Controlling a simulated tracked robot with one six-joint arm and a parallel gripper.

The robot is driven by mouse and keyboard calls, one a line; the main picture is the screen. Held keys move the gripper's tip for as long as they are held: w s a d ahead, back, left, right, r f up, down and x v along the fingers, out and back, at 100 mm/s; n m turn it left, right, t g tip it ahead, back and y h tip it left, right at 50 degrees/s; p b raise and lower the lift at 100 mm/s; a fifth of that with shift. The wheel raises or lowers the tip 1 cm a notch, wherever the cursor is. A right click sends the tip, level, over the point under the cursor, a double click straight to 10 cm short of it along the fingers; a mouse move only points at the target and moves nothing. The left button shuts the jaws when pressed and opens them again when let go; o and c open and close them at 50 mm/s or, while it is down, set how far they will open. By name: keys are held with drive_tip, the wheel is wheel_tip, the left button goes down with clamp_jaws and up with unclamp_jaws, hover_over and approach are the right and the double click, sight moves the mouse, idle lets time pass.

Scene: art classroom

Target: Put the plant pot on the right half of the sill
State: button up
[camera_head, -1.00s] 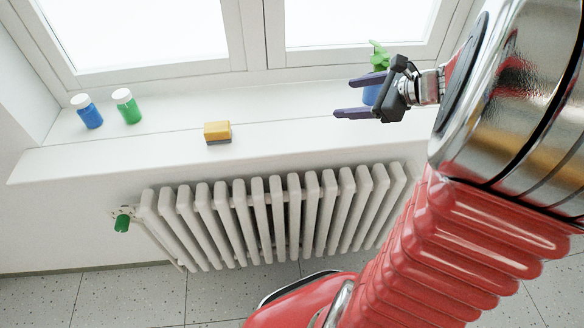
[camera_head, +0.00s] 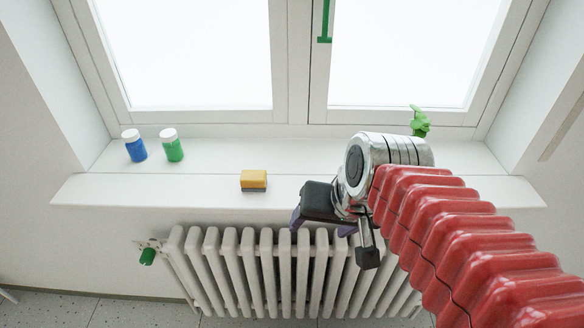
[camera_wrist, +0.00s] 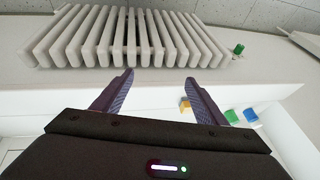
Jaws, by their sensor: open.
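The green leaves of the plant (camera_head: 419,121) show at the right part of the white sill (camera_head: 205,188), near the window frame. Its pot is hidden behind my arm in the head view, and the plant is not in the wrist view. My gripper (camera_head: 322,228) is open and in front of the sill's front edge, apart from the plant and to its left in the picture. In the wrist view its two purple fingers (camera_wrist: 158,79) are spread with nothing between them.
A yellow sponge (camera_head: 253,180) lies near the sill's middle. A blue jar (camera_head: 136,148) and a green jar (camera_head: 173,148) stand at the left. A white radiator (camera_head: 265,265) is below the sill. The window has a green handle (camera_head: 325,22).

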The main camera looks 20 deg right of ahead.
drive_tip(key=n, duration=0.1)
drive_tip(key=s+n, duration=0.1)
drive_tip(key=s+n+h, duration=0.1)
drive_tip(key=shift+a+r+n+t, duration=0.3)
drive_tip(key=shift+r+n+t, duration=0.05)
drive_tip(key=shift+n+t, duration=0.05)
drive_tip(key=shift+w, duration=0.1)
idle(1.2)
